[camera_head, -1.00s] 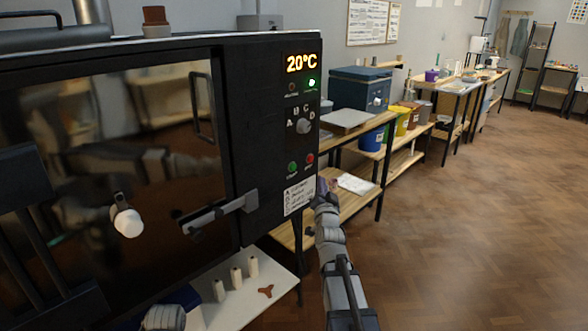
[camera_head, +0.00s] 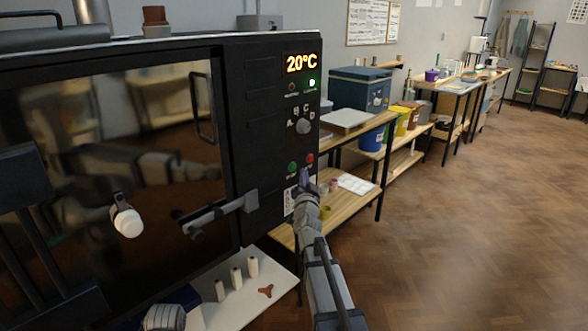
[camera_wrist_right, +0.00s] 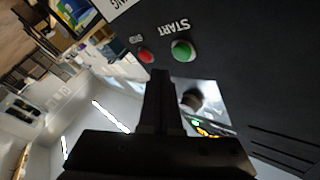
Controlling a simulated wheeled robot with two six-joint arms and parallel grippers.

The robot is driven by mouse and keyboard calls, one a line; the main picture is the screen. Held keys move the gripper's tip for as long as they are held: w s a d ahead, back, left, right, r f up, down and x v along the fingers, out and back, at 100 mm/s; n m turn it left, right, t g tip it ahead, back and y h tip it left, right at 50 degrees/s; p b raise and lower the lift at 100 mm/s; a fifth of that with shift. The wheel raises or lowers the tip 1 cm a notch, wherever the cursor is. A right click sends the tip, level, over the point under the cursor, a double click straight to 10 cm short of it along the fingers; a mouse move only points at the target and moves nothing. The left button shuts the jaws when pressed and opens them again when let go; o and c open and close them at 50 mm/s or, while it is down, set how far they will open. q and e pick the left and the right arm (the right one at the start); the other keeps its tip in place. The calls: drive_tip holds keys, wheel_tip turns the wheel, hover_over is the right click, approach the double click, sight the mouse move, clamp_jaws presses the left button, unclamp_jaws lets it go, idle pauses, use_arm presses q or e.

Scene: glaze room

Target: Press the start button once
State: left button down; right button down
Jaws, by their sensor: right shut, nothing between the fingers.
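The green start button (camera_head: 292,167) is low on the black kiln's control panel, left of the red stop button (camera_head: 309,159). In the right wrist view, the green button (camera_wrist_right: 182,51) sits beside the word START, with the red button (camera_wrist_right: 146,56) to its left. My right gripper (camera_head: 304,178) is shut and empty, its tips just below the two buttons in the head view. In the wrist view the closed fingertips (camera_wrist_right: 162,74) point towards the buttons; contact cannot be told, but both button faces show clear.
The kiln display (camera_head: 301,63) reads 20°C, with a green light lit below it. A selector dial (camera_head: 303,126) sits above the buttons. The door latch (camera_head: 222,212) juts out on the left. A white shelf (camera_head: 245,303) with small posts lies below. Floor at right is clear.

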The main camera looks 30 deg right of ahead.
drive_tip(key=shift+w+a, duration=0.25)
drive_tip(key=shift+w, duration=0.45)
drive_tip(key=shift+w, duration=0.15)
idle(1.6)
drive_tip(key=shift+w+a, duration=0.15)
drive_tip(key=shift+w, duration=0.1)
drive_tip(key=shift+w+a, duration=0.15)
drive_tip(key=shift+w, duration=0.25)
idle(0.6)
drive_tip(key=shift+s, duration=0.1)
idle(0.4)
drive_tip(key=shift+s+d, duration=0.3)
drive_tip(key=shift+s, duration=0.4)
drive_tip(key=shift+s, duration=0.1)
drive_tip(key=s, duration=0.1)
drive_tip(key=s+d, duration=0.1)
drive_tip(key=s, duration=0.2)
drive_tip(key=shift+s+d, duration=0.25)
drive_tip(key=shift+d, duration=0.1)
